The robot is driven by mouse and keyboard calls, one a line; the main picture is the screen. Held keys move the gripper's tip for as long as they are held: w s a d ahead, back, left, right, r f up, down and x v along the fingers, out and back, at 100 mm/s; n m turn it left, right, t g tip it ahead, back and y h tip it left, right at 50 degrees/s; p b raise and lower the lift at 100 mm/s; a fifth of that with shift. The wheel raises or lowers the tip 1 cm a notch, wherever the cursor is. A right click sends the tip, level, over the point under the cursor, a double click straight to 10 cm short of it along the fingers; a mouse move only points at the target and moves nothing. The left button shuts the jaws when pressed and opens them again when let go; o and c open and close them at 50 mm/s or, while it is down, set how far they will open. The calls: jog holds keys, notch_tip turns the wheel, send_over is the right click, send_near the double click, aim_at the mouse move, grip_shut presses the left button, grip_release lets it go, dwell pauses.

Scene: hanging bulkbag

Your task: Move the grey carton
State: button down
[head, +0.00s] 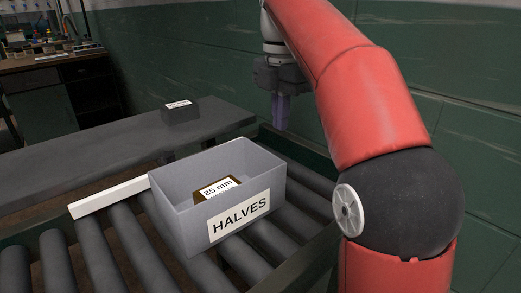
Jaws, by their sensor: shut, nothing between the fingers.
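The grey carton (182,192), an open box labelled "HALVES", stands on the roller conveyor in the middle of the head view. Inside it lies a brown block (222,187) with an "85 mm" label. My gripper (281,112) hangs above and behind the carton to the right, pointing down, with its fingers shut and empty. It is apart from the carton. My red arm covers the right side of the view and whatever stands behind it.
A white bar (108,198) lies across the rollers left of the carton. A dark box (181,111) with a white label stands on the grey bench (95,150) behind. A cluttered workbench (50,65) is at the back left. A green wall (205,50) runs behind my arm.

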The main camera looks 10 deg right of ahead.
aim_at(264, 164)
jog(key=f+b, duration=0.1)
jog(key=f, duration=0.3)
jog(key=f+b, duration=0.1)
jog(key=f, duration=0.4)
jog(key=shift+w+f+b, duration=0.2)
jog(key=shift+f+b, duration=0.1)
jog(key=shift+b, duration=0.05)
jog(key=s+a, duration=0.1)
jog(key=a, duration=0.1)
jog(key=shift+s+a+f, duration=0.15)
jog(key=shift+s+a, duration=0.15)
jog(key=shift+s, duration=0.05)
jog(key=shift+s+a, duration=0.25)
jog(key=shift+a, duration=0.1)
